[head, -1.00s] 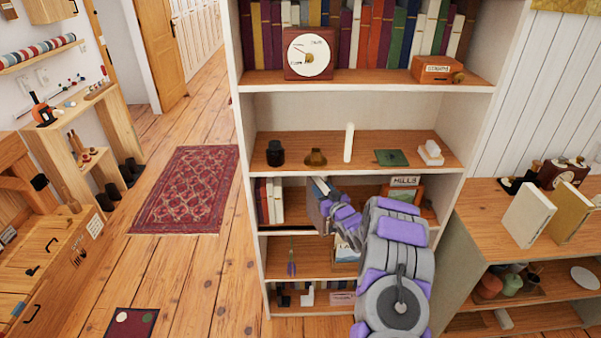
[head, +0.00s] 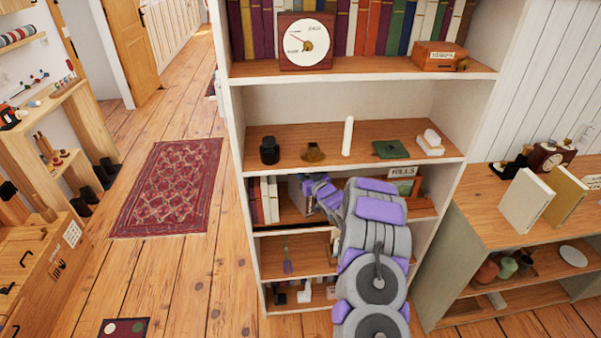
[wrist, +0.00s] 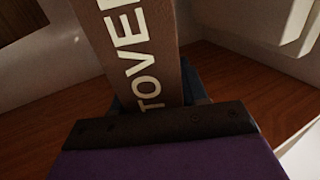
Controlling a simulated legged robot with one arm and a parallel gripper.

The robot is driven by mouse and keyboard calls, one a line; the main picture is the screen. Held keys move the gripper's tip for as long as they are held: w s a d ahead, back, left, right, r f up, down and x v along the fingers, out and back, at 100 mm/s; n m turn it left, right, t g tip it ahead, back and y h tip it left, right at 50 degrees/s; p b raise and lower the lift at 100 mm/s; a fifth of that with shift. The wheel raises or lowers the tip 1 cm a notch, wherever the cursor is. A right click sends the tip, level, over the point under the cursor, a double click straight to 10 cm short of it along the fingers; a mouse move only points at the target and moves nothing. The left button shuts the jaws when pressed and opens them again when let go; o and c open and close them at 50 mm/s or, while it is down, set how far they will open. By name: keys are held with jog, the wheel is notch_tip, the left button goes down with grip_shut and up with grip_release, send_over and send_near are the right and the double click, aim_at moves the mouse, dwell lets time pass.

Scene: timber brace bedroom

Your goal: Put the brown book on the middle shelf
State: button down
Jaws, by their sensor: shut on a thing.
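A brown book (wrist: 150,50) with pale letters on its spine fills the middle of the wrist view. My gripper (wrist: 158,108) is shut on the book's near end. In the head view my gripper (head: 300,190) reaches into the third shelf down of the tall bookcase, the middle shelf (head: 275,219), just right of a few standing books (head: 265,200). The wrist view shows wooden shelf board (wrist: 45,120) on both sides of the book. My arm hides most of the held book in the head view. I cannot tell whether the book touches the board.
A framed "HILLS" picture (head: 402,186) stands at the right of the same shelf. The shelf above holds a white candle (head: 347,136), a dark jar (head: 269,151) and a green item (head: 389,149). A low cabinet (head: 490,225) stands close on the right. Floor is open at left.

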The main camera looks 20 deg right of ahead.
jog(key=shift+d+f, duration=0.6)
jog(key=shift+f, duration=0.25)
jog(key=c, duration=0.9)
grip_release()
jog(key=shift+d, duration=0.15)
jog(key=o, duration=0.3)
jog(key=shift+a, duration=0.4)
jog(key=s+d+p, duration=0.1)
jog(key=s, duration=1.1)
jog(key=shift+d+p, duration=0.3)
jog(key=shift+p, duration=0.05)
